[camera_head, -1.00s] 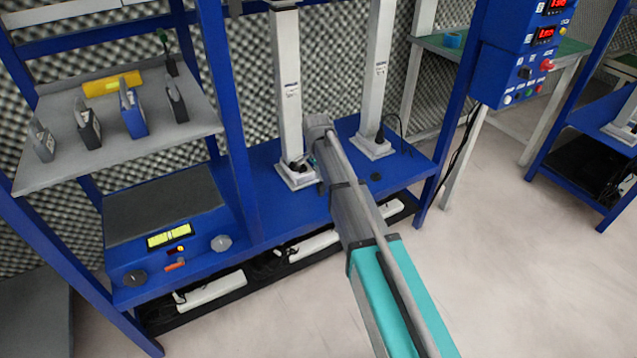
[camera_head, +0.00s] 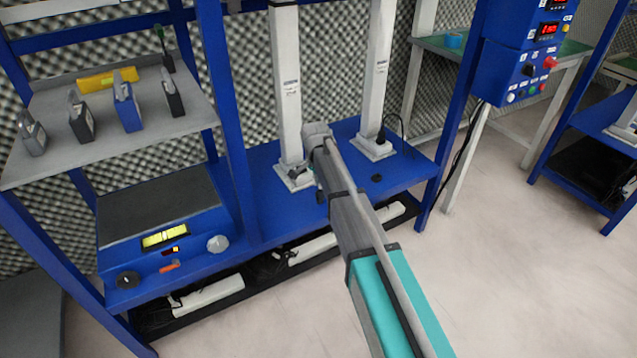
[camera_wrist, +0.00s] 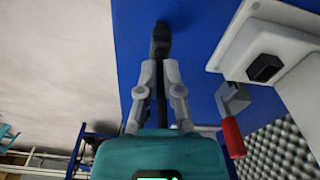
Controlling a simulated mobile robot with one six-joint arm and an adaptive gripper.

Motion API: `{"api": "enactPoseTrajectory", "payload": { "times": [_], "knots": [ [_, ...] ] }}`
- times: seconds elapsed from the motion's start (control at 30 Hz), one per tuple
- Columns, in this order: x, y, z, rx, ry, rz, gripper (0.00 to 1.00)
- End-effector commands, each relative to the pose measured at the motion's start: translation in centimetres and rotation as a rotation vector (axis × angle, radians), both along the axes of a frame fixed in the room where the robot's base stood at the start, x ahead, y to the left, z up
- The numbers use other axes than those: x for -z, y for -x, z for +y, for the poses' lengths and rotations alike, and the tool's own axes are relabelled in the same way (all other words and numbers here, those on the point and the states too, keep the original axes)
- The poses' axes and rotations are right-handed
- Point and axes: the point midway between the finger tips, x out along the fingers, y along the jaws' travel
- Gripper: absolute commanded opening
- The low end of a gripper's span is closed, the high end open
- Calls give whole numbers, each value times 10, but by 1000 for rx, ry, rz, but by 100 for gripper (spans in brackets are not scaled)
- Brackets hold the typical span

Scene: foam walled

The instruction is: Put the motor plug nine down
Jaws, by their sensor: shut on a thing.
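The motor plug nine (camera_wrist: 160,38) shows in the wrist view as a dark plug with a black cable running back between the fingers. My gripper (camera_wrist: 160,64) is shut on it. The plug is over the blue bench surface, and I cannot tell whether it touches it. In the head view my arm covers most of the gripper and plug, just right of the left white column's foot, above the blue bench (camera_head: 345,193).
Two white columns (camera_head: 289,90) (camera_head: 376,70) stand on the bench. A black disc (camera_head: 376,178) lies near its front. In the wrist view, a red-handled clamp (camera_wrist: 233,135) and a white foot with a black socket (camera_wrist: 264,68) are at the right. A blue control box (camera_head: 520,65) hangs at the right.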

Motion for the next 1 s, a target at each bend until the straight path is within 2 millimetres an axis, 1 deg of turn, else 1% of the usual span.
{"api": "enactPoseTrajectory", "payload": {
  "times": [0.03,0.07,0.1,0.23,0.67,0.87,1.0],
  "knots": [
    [3,0,0,0,0,0,0],
    [2,0,0,0,0,0,12],
    [1,0,0,0,0,0,19],
    [1,0,0,0,0,0,43],
    [0,0,0,0,0,0,43],
    [-7,0,0,0,0,0,43],
    [-16,1,0,0,0,0,43]
  ]
}}
